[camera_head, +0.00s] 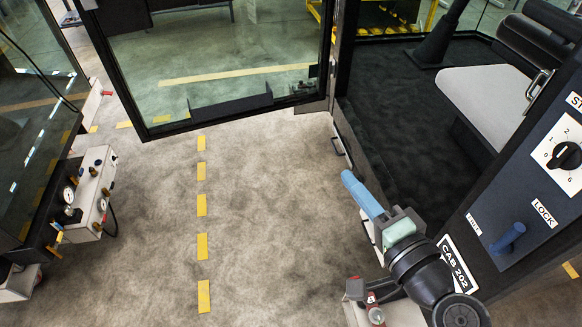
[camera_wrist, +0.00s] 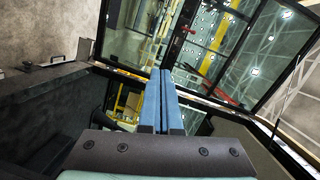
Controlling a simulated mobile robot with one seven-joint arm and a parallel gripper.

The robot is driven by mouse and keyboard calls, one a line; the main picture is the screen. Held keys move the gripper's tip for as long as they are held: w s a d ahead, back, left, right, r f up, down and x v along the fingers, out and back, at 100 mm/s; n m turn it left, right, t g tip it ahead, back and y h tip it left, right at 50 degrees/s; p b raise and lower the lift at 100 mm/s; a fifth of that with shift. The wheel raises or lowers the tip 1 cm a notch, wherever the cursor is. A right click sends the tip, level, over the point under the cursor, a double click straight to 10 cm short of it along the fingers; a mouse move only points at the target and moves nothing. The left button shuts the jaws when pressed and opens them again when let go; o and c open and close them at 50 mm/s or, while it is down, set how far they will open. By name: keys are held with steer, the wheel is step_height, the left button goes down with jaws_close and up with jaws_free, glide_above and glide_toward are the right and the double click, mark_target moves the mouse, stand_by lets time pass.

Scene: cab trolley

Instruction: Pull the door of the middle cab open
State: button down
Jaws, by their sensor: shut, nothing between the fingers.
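The cab marked CAB 202 (camera_head: 458,262) stands at the right in the head view, its doorway open onto a dark floor and a seat. A black-framed glass door (camera_head: 215,62) stands swung out from the doorway's far side, at a wide angle. My gripper (camera_head: 347,177) has blue fingers, shut and empty, at the near side of the doorway, well apart from the door. In the wrist view the shut fingers (camera_wrist: 161,74) point towards black-framed glass panes (camera_wrist: 218,45); I cannot tell which pane belongs to the door.
A control panel with a rotary switch (camera_head: 564,155) and a blue LOCK lever (camera_head: 508,238) is at the right. A grab handle (camera_head: 538,90) is by the seat (camera_head: 480,100). Another cab's gauge box (camera_head: 92,195) stands left. The floor between, with yellow dashes (camera_head: 202,205), is clear.

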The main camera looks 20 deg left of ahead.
steer(key=s+f+m+y, duration=0.2)
steer(key=s+f, duration=0.1)
steer(key=w+a+p, duration=0.4)
steer(key=w+a, duration=0.1)
steer(key=a, duration=0.7)
steer(key=shift+w+g+p, duration=0.15)
steer(key=shift+g+p, duration=0.15)
steer(key=shift+p, duration=0.1)
steer(key=shift+f, duration=0.1)
steer(key=shift+a, duration=0.15)
